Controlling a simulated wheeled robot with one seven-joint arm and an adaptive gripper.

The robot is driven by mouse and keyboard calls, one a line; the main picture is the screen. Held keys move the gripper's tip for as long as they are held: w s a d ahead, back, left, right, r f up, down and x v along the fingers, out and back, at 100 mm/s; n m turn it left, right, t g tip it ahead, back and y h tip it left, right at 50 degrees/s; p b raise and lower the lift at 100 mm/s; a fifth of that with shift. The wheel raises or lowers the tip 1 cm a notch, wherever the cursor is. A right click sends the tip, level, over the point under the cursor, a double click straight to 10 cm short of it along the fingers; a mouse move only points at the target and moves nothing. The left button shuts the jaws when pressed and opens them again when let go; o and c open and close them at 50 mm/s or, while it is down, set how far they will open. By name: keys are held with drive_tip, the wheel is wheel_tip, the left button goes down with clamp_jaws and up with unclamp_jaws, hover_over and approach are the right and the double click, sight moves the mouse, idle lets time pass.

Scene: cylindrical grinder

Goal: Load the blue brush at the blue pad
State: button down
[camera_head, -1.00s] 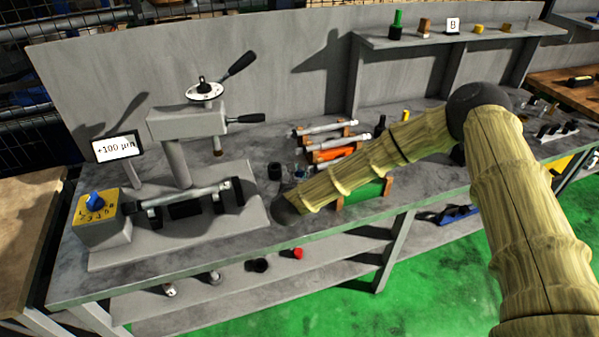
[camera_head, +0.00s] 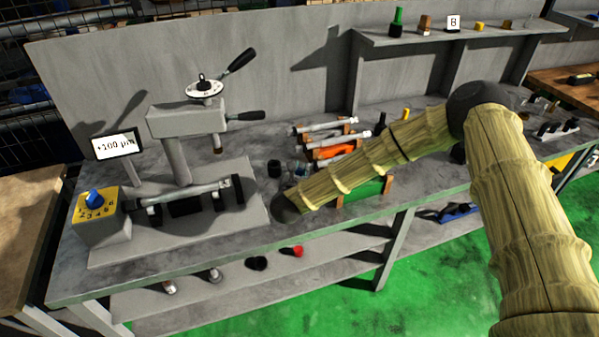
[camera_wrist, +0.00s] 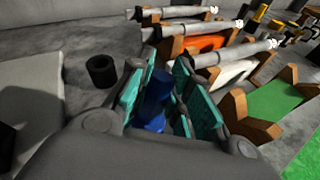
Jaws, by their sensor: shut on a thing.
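My gripper (camera_wrist: 160,88) shows in the wrist view with its teal finger pads on both sides of a blue brush (camera_wrist: 158,98). It is shut on the brush, which looks roughly upright. The brush's lower end is hidden between the fingers. In the head view my gripper (camera_head: 298,170) is mostly hidden behind my own arm, over the middle of the bench. I cannot make out a blue pad for certain in either view.
A black cup (camera_wrist: 101,71) stands left of my gripper. Wooden racks with metal shafts and orange (camera_wrist: 205,42), white (camera_wrist: 238,70) and green (camera_wrist: 276,103) pads lie to the right. The grinder (camera_head: 185,125) with its selector box (camera_head: 97,215) fills the bench's left side.

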drive_tip(key=shift+s+f+b, duration=0.1)
drive_tip(key=shift+f+b, duration=0.45)
drive_tip(key=shift+b, duration=0.25)
idle(2.9)
drive_tip(key=shift+r, duration=0.1)
drive_tip(key=shift+r+p, duration=0.65)
drive_tip(key=shift+r, duration=2.85)
